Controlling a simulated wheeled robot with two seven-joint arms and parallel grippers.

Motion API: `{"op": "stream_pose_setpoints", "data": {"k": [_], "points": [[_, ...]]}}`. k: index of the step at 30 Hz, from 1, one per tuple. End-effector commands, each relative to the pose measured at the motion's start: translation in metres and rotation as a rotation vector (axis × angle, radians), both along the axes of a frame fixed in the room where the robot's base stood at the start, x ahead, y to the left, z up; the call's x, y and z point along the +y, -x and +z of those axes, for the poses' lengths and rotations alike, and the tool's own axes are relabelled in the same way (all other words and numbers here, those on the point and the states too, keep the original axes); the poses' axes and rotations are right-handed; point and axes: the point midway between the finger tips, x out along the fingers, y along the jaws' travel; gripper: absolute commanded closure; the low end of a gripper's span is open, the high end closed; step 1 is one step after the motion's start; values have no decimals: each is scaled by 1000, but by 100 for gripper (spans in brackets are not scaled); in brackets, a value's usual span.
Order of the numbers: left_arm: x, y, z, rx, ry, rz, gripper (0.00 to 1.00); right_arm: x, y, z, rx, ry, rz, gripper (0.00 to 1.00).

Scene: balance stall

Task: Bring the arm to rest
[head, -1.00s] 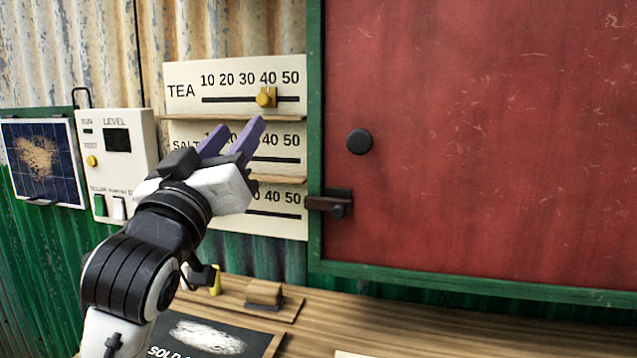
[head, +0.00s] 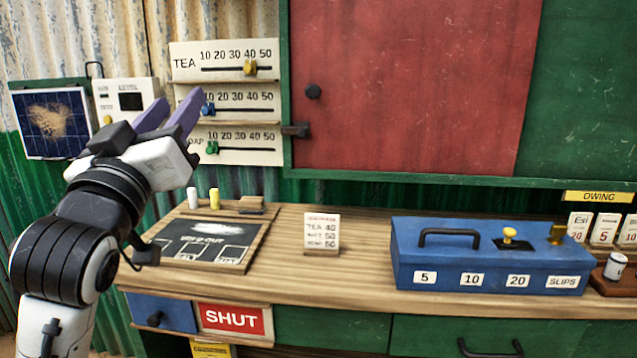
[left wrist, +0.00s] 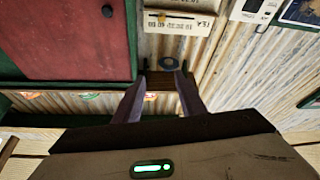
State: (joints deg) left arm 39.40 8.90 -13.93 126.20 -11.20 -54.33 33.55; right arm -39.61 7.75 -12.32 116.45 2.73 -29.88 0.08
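My left arm comes in from the left in the head view. Its gripper (head: 168,117) has two purple fingers held apart, with nothing between them. It is raised in front of the wall at the left end of the price boards. In the left wrist view the same gripper (left wrist: 157,95) shows its fingers spread and empty. The tea board (head: 222,60) has its yellow slider near 40. The lower boards have a blue slider (head: 208,109) and a green slider (head: 212,148) near their left ends. My right gripper is not in view.
A wooden counter (head: 345,265) runs below, with a blue cash box (head: 490,257), a small price card (head: 322,231) and a chalkboard (head: 200,244). A red shutter (head: 410,90) stands closed behind. A meter box (head: 130,98) and solar panel (head: 53,123) hang at left.

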Motion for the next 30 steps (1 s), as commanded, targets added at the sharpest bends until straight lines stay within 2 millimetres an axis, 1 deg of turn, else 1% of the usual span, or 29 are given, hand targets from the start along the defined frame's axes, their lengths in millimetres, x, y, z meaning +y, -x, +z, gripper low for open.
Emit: {"op": "stream_pose_setpoints", "data": {"k": [1,5,11,14,17,18,20,21,23,24,26,27,29,30], "points": [[-1,-7,-18,39,-9,-1,63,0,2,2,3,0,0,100],[-4,-16,-53,101,-35,-7,63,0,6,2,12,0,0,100],[-9,-26,-116,209,-77,-20,63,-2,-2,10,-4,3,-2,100],[-12,-28,-157,278,-102,-31,63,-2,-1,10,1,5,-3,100],[-15,-24,-209,365,-131,-46,63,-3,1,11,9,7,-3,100],[-16,-20,-233,406,-146,-54,63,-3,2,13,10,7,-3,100],[-19,-11,-277,478,-167,-70,63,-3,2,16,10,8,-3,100],[-21,-1,-306,528,-183,-81,63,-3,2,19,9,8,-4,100],[-23,16,-349,599,-205,-99,63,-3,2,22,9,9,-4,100],[-25,30,-376,645,-218,-112,63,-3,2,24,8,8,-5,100],[-27,54,-416,714,-238,-131,63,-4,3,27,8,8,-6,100],[-28,72,-441,762,-248,-146,63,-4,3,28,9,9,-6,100],[-30,102,-477,830,-266,-166,63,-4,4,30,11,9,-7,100],[-31,123,-498,873,-275,-180,63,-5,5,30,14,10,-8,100]]}}
